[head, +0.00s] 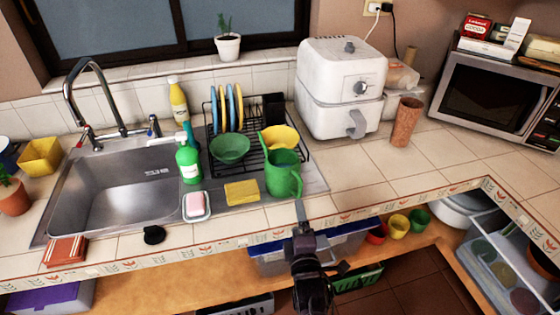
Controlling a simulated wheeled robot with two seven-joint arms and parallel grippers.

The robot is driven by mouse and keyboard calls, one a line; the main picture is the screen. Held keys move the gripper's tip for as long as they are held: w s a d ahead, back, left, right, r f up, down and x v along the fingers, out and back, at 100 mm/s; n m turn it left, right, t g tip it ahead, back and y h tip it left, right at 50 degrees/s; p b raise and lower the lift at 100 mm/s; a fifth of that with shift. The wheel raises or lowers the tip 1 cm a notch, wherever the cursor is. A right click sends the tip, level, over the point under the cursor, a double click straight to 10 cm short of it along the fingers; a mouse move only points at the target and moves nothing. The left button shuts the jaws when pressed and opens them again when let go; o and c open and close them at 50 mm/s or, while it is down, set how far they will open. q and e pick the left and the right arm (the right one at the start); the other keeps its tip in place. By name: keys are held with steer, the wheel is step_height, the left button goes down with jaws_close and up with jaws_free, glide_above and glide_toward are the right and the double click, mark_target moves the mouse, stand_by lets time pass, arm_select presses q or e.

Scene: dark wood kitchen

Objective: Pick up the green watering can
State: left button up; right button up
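The green watering can (281,176) stands upright at the front of the sink's drainboard, before the dish rack. Its curved handle is toward the counter's front edge, and its spout points up at the back left. One gripper (301,212), which looks like my right, reaches up from the bottom of the view. Its tip is just in front of and below the can's handle, near the counter edge. I see a gap between tip and handle, and the can is not held. The fingers appear nearly edge-on, so their opening is unclear. My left gripper is not in view.
A yellow sponge (241,193) and a soap dish (196,207) lie left of the can. The black dish rack (262,115) with bowls and plates is behind. A white air fryer (341,89) stands back right. Tiled counter right of the can is clear.

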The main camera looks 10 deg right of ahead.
mark_target(293, 181)
steer(key=shift+t, duration=0.3)
steer(key=w+r, duration=0.1)
steer(key=w, duration=0.1)
steer(key=w+d+r+p, duration=0.1)
steer(key=w, duration=0.5)
steer(key=shift+d+r, duration=0.15)
steer(key=shift+r, duration=0.25)
steer(key=shift+w+f, duration=0.1)
steer(key=shift+w, duration=0.15)
steer(key=shift+s, duration=0.1)
steer(key=c, duration=1.1)
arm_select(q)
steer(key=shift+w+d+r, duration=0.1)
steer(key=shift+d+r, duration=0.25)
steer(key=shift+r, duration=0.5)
arm_select(e)
steer(key=shift+c, duration=0.7)
steer(key=shift+r, duration=0.2)
